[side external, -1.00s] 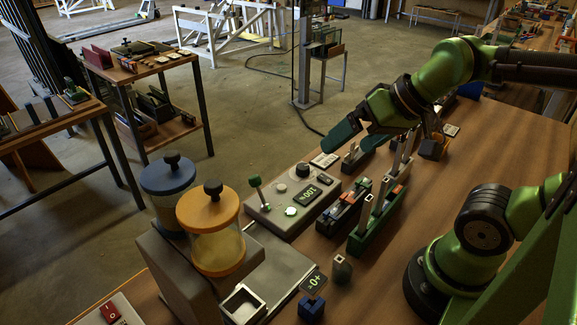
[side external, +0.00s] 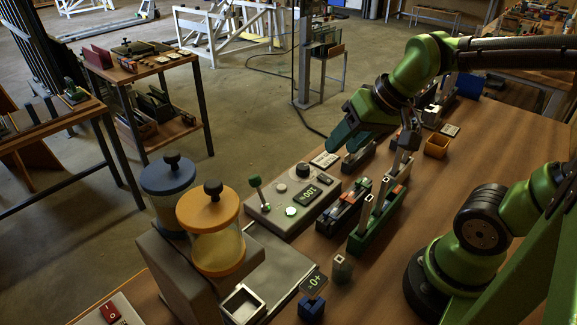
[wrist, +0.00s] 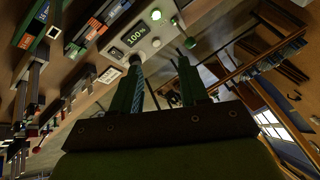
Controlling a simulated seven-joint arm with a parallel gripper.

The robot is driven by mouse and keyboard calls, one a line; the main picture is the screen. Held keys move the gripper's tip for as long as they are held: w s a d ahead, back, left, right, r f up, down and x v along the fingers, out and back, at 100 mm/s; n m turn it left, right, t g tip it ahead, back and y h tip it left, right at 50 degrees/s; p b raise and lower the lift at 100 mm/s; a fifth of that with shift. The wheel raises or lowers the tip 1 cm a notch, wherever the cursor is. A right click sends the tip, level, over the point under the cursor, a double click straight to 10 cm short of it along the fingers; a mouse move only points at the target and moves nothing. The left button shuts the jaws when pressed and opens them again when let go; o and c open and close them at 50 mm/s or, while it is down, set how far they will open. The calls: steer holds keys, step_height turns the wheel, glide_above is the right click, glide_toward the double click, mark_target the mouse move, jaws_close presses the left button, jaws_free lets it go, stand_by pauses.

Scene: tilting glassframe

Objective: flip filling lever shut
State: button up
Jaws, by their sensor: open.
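The filling lever (side external: 256,192) has a green knob on a thin stem and leans on the left part of a grey control box (side external: 268,214). In the wrist view the lever's knob (wrist: 190,43) shows close to the right fingertip in the picture; I cannot tell whether they touch. My gripper (side external: 340,138), with green fingers, is above and to the right of the lever in the side view. In the wrist view its fingers (wrist: 160,60) are apart with nothing held between them.
The box carries a lit display (side external: 307,194) reading 100%, a green light (side external: 291,211) and a black knob (side external: 303,170). Green and dark racks (side external: 375,222) stand right of it. Two lidded jars, orange (side external: 208,215) and blue (side external: 168,175), stand at front left.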

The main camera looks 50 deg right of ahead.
steer(key=w+d+g, duration=0.1)
steer(key=w, duration=0.1)
steer(key=w+f, duration=0.1)
steer(key=w, duration=0.2)
steer(key=w+d+f+n+g, duration=0.1)
steer(key=w, duration=0.1)
steer(key=shift+w+d+g+y, duration=0.3)
steer(key=shift+w+d, duration=0.05)
steer(key=shift+w, duration=0.05)
jaws_close()
steer(key=w+d+f+n+g+y, duration=0.1)
steer(key=w+f+n+y, duration=0.1)
steer(key=w+n, duration=0.4)
steer(key=w+d+f+n+g+y, duration=0.2)
steer(key=w+n+y, duration=0.1)
steer(key=w+n, duration=0.3)
steer(key=shift+w+d, duration=0.3)
steer(key=shift+w, duration=0.8)
